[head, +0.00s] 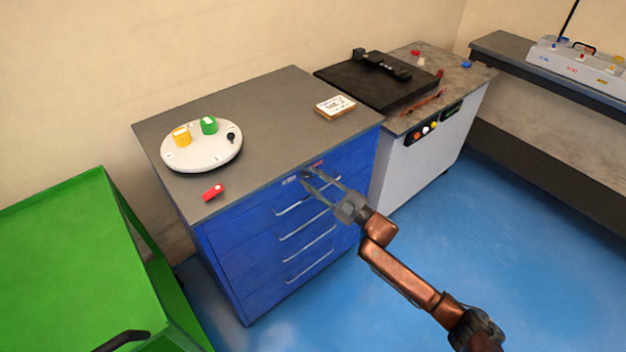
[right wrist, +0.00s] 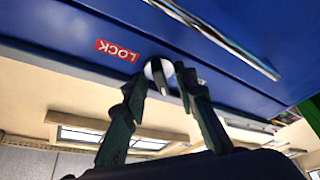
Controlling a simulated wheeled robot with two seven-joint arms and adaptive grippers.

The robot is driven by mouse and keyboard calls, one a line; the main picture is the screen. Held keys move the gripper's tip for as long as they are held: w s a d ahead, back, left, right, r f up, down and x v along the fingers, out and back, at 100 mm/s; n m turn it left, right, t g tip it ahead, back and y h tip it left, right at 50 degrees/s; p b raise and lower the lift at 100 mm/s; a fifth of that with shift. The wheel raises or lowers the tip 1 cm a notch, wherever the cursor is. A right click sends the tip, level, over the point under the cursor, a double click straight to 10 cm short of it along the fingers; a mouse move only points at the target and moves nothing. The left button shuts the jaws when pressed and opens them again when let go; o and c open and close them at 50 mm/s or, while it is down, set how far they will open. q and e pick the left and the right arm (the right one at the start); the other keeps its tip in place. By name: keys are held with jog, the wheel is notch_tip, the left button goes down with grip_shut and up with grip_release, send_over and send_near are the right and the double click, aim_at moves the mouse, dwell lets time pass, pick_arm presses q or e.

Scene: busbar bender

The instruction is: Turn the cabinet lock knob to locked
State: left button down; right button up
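The lock knob (right wrist: 158,72) sits on the blue cabinet's (head: 225,250) front top strip. In the right wrist view it is a silver disc with a dark bar, beside a red LOCK label (right wrist: 117,50). In the head view the knob (head: 306,175) is small, between a pale label (head: 289,182) and a red label (head: 317,163). My right gripper (head: 311,179) is at the cabinet front. Its two fingers (right wrist: 161,82) are apart, one on each side of the knob. The right finger looks close to the dark bar; contact cannot be told. My left gripper is out of view.
Drawer handles (head: 295,203) stick out just below the knob. The cabinet top holds a white round tray (head: 205,157), a red piece (head: 213,192) and a small sign (head: 335,106). A green cart (head: 70,260) stands left, a grey machine (head: 420,150) right. Blue floor (head: 480,240) is open in front.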

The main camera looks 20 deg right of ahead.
jog(key=shift+c, duration=0.6)
grip_shut()
